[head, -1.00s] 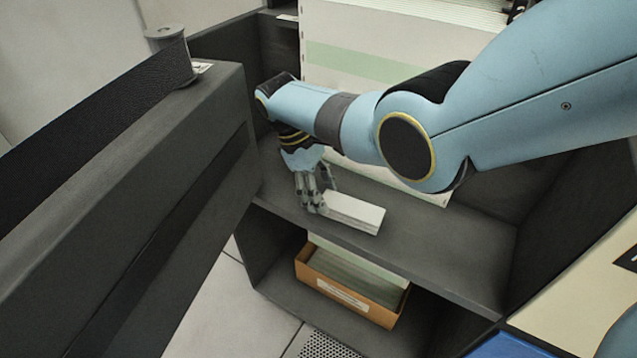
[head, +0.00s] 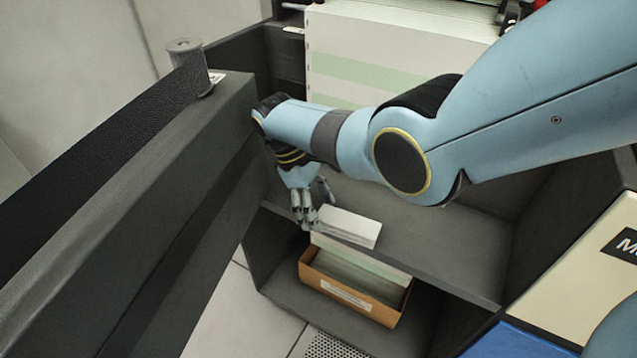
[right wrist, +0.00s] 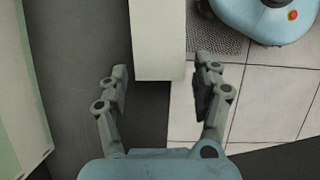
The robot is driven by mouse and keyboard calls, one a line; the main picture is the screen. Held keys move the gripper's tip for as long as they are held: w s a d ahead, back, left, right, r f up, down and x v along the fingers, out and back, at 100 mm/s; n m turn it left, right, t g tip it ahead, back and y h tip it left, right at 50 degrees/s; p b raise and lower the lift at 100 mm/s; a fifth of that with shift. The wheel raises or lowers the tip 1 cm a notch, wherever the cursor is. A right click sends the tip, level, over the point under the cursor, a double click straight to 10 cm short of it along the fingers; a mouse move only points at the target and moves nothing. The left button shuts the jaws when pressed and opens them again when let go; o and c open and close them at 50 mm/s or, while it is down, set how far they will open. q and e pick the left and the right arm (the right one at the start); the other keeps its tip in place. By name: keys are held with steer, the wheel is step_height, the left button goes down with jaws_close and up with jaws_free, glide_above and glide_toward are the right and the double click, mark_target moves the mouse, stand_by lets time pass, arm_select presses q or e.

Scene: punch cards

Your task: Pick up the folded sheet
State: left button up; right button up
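The folded sheet (head: 350,225) is a flat white stack on the dark shelf, at the front edge. In the right wrist view the white folded sheet (right wrist: 158,40) sticks partly out past the shelf edge, over the floor. My right gripper (head: 310,218) is at the sheet's left end in the head view. In the wrist view its two fingers (right wrist: 161,75) stand apart on either side of the sheet's near end, with a visible gap on each side. My left gripper is not in view.
The dark shelf (head: 450,265) is bare right of the sheet. An orange-brown box (head: 350,298) of papers stands on the level below. A dark cabinet part (head: 150,200) fills the left, with a reel (head: 188,62) on top. Tall striped paper (head: 390,60) stands behind my arm.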

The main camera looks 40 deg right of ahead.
steer(key=shift+o, duration=0.4)
step_height(320, 180, up, 10)
stand_by(0.4)
steer(key=shift+o, duration=0.2)
